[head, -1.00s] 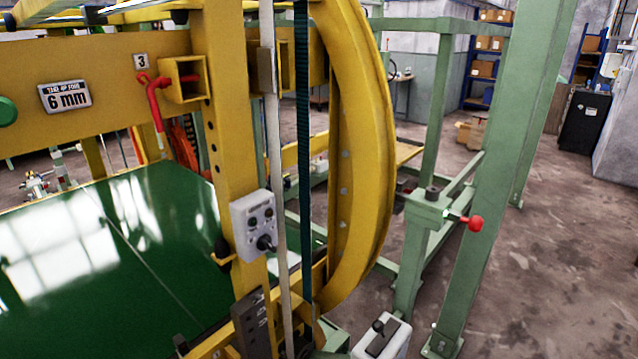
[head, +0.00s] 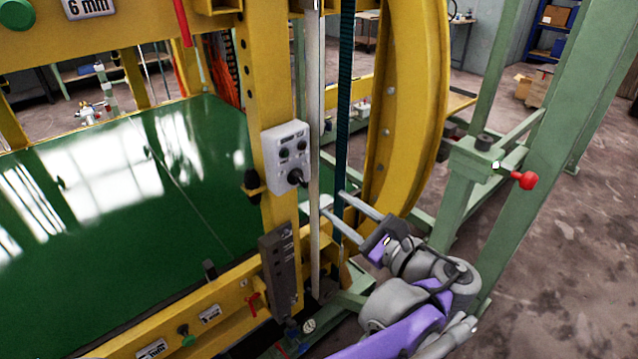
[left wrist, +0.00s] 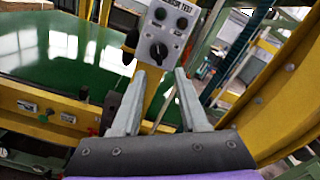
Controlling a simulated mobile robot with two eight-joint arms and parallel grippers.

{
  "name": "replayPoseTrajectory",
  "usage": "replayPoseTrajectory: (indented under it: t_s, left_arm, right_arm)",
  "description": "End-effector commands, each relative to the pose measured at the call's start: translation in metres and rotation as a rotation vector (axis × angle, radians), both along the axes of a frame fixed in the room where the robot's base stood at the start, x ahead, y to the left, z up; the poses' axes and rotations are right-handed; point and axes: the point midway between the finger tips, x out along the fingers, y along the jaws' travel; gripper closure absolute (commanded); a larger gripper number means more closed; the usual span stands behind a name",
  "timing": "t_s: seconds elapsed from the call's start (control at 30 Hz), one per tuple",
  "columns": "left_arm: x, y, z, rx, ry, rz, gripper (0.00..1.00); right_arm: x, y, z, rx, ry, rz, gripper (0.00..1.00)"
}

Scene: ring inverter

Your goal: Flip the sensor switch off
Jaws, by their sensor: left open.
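The sensor switch is a black rotary knob (head: 295,177) low on a grey control box (head: 287,152) fixed to a yellow post. Two smaller black buttons sit above it. In the left wrist view the knob (left wrist: 158,51) shows clearly, and the box's label (left wrist: 176,6) is partly cut off. My left gripper (head: 331,202) is open and empty, to the right of and a little below the box in the head view. In the left wrist view its two fingers (left wrist: 159,73) point toward the box, with the knob beyond and between their tips, apart from them. My right gripper is not in view.
A grey vertical rod (head: 315,240) and a dark belt (head: 344,110) run close to the box's right side. A curved yellow frame (head: 405,100) stands right of them. A black knob (head: 251,185) projects left of the post. A glossy green table (head: 120,190) lies left.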

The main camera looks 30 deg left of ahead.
Motion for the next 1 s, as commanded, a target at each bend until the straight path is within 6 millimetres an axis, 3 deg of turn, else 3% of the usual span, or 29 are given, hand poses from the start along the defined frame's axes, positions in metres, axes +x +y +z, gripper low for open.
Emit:
replayPoseTrajectory:
  t_s: [0.5,0.7,0.97,1.0]
  left_arm:
    - [0.033,0.083,0.0,-0.003,-0.001,0.003,0.56]
    - [0.038,0.094,0.0,-0.004,-0.001,0.0,0.56]
    - [0.038,0.095,0.0,-0.004,-0.002,0.0,0.56]
    - [0.038,0.094,0.0,-0.004,-0.002,0.0,0.63]
  right_arm:
    - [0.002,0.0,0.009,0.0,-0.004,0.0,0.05]
    - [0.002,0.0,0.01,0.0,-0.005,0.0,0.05]
    - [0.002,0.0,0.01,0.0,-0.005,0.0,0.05]
    - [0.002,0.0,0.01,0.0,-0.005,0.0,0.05]
